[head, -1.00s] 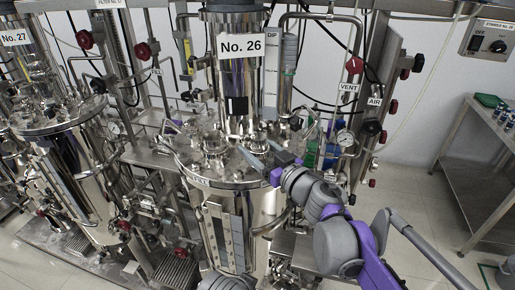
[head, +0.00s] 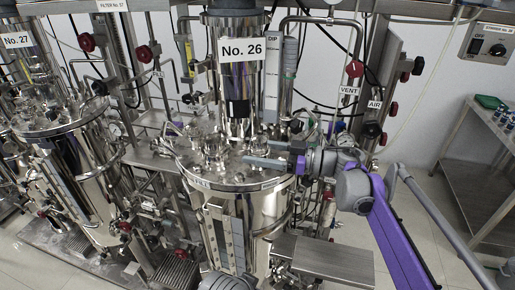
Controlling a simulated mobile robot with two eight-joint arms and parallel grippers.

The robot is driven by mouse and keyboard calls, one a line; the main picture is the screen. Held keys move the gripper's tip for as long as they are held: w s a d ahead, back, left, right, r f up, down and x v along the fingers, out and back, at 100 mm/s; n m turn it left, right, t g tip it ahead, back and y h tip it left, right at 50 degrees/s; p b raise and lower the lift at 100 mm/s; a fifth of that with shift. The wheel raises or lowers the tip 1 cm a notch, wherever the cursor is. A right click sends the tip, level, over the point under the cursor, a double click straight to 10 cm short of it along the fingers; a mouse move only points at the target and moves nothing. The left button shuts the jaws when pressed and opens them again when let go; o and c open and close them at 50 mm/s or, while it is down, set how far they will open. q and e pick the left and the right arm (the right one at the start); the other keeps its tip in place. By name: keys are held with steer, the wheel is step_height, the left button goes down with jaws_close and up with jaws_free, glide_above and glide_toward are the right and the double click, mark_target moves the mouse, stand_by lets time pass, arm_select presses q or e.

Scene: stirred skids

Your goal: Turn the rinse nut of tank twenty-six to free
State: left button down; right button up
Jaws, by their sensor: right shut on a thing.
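Tank twenty-six is a shiny steel vessel (head: 268,217) in the middle, below a motor column with a "No. 26" sign (head: 241,49). Its round lid (head: 200,172) carries several steel fittings. My right gripper (head: 248,153) reaches in from the right, low over the right part of the lid, with its fingers pointing left. It is shut on a small fitting there, which I take for the rinse nut. The fitting is too small and too hidden to show how far it is turned. My left gripper is not in view.
Tank twenty-seven (head: 75,165) stands at the left. Pipes with red knobs, a "VENT" tag (head: 349,90) and an "AIR" tag (head: 375,105) rise behind my right arm. A steel step (head: 325,258) is in front. A steel table (head: 480,165) stands at the right.

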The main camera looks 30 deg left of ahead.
steer(key=shift+n+g+h, duration=0.3)
steer(key=shift+n+g, duration=0.2)
steer(key=shift+g, duration=0.2)
steer(key=o, duration=1.3)
steer(key=v, duration=1.1)
steer(key=shift+w+a, duration=0.1)
